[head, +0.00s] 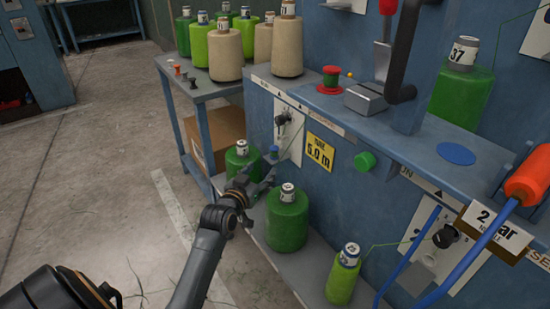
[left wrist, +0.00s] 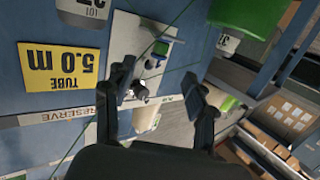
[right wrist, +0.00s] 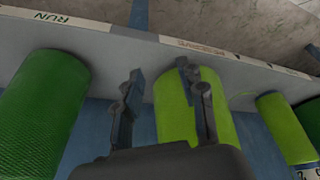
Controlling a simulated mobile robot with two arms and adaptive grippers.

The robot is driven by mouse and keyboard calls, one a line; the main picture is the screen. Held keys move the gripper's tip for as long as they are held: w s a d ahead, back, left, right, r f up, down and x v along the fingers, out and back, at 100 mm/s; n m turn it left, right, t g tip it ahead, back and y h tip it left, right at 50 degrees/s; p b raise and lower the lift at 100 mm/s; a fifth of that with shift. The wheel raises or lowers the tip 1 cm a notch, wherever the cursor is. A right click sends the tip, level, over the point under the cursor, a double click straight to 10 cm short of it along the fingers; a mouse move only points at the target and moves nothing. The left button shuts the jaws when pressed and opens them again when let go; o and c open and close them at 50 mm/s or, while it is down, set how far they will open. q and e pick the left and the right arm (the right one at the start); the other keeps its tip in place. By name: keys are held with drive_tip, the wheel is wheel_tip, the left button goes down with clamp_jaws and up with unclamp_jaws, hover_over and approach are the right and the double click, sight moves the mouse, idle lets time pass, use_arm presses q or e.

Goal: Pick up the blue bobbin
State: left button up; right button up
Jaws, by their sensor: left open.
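A small blue bobbin (head: 275,151) with green thread sits by the white panel on the blue machine's front. It also shows in the left wrist view (left wrist: 161,46), beyond my fingers and close to a black knob. My left gripper (head: 262,178) is open and empty, just below and left of the bobbin in the head view. It appears apart from the bobbin. In the left wrist view the left fingers (left wrist: 162,78) stand wide apart, with the bobbin past the gap. My right gripper (right wrist: 165,90) shows only in its own wrist view, open, with a light green cone behind it.
Green yarn cones (head: 287,218) stand on the low shelf near my left arm. A side table (head: 205,93) carries several cones. Open floor (head: 90,170) lies left.

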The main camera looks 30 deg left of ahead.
sight(273, 154)
use_arm(q)
drive_tip(key=b+x, duration=0.1)
drive_tip(key=x, duration=0.4)
drive_tip(key=shift+w+a, duration=0.1)
drive_tip(key=x, duration=0.2)
drive_tip(key=b+x, duration=0.1)
drive_tip(key=x, duration=0.2)
drive_tip(key=shift+a+r+b, duration=0.15)
drive_tip(key=shift+r+b, duration=0.1)
drive_tip(key=shift+b, duration=0.05)
drive_tip(key=shift+w, duration=0.25)
use_arm(e)
drive_tip(key=shift+w+r+t, duration=0.15)
drive_tip(key=shift+r+t, duration=0.2)
drive_tip(key=shift+t, duration=0.05)
use_arm(q)
drive_tip(key=shift+c, duration=0.4)
drive_tip(key=c, duration=1)
